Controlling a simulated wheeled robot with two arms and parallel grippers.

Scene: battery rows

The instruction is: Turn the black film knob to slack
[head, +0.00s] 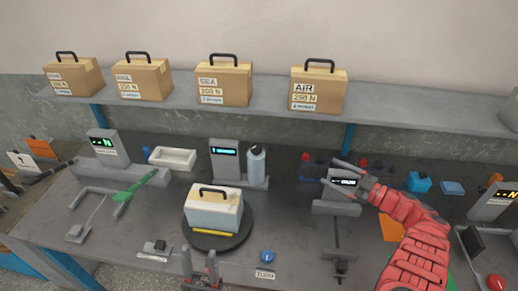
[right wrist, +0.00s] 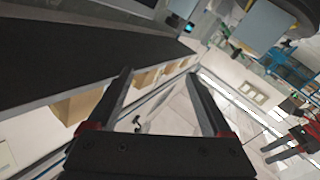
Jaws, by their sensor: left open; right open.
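I cannot surely pick out the black film knob. A small grey block with a dark top (head: 155,248) sits near the table's front edge, left of my left gripper; its markings are too small to read. My left gripper (head: 200,262) is open and empty at the bottom middle, in front of the turntable. My right gripper (head: 340,180) is open beside the grey unit with a small lit display (head: 346,197). In the right wrist view my right gripper (right wrist: 165,100) has nothing between its fingers.
A pale handled case (head: 214,214) stands on the dark turntable (head: 245,233). A blue knob (head: 267,256) sits by a TURN label. Cardboard boxes (head: 224,84) line the shelf (head: 275,110).

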